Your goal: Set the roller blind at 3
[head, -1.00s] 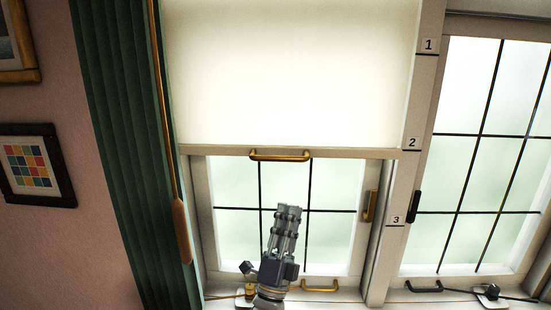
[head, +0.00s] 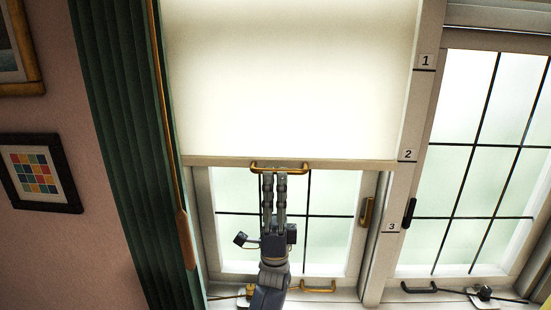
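The cream roller blind (head: 290,80) covers the upper part of the left window. Its bottom rail (head: 350,161) is about level with the mark 2 (head: 408,155) on the window post. The mark 1 (head: 425,61) is above and the mark 3 (head: 391,227) below. A brass handle (head: 300,167) is fixed to the rail. My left gripper (head: 274,175) points up, with its fingertips at the left part of this handle. I cannot tell whether the fingers touch or hold it. My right gripper is not in view.
A green curtain (head: 115,120) and a cord with a wooden pull (head: 186,240) hang left of the blind. Brass fittings (head: 366,211) sit on the left window frame. A second window (head: 480,160) with a black handle (head: 409,212) is on the right.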

